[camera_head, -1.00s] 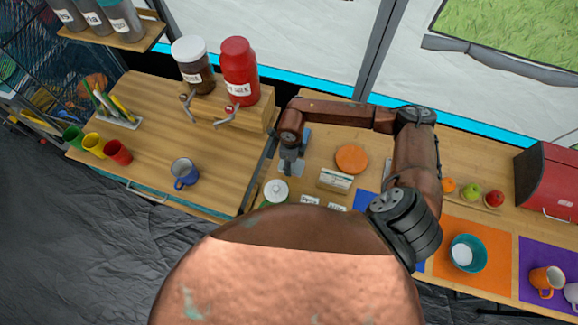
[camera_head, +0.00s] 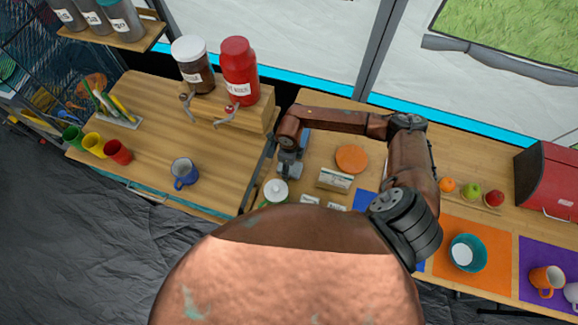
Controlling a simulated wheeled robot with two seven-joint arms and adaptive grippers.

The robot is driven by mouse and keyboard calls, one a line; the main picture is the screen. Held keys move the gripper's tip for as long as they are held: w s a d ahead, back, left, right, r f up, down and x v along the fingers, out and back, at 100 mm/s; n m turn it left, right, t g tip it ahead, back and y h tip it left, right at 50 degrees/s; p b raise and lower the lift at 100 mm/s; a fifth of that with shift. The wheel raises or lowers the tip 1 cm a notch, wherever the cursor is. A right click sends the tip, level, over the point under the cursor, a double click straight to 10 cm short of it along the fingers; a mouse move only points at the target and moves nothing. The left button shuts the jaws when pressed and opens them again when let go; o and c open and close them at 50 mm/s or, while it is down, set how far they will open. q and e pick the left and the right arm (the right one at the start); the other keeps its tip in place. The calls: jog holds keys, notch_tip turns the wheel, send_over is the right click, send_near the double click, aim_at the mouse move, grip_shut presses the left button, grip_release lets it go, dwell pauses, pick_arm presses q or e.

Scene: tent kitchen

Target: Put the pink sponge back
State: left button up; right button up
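I cannot make out the pink sponge in the head view. My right arm reaches in from the right and bends over the counter. My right gripper (camera_head: 289,170) points down at the counter's left part, just behind a white-lidded jar (camera_head: 275,191). Its fingertips are too small and too covered to show whether they are open or shut, or whether they hold anything. A blue item (camera_head: 304,139) shows partly behind the gripper. My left gripper is not in view.
An orange round disc (camera_head: 351,158) and a small labelled box (camera_head: 335,180) stand right of the gripper. A wooden worktop to the left carries a blue mug (camera_head: 185,173). A teal bowl (camera_head: 467,252) sits on an orange mat (camera_head: 448,277). My own body hides the near counter.

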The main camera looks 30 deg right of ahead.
jog(key=shift+o, duration=0.8)
jog(key=shift+r, duration=0.15)
notch_tip(320, 180, up, 12)
dwell(0.4)
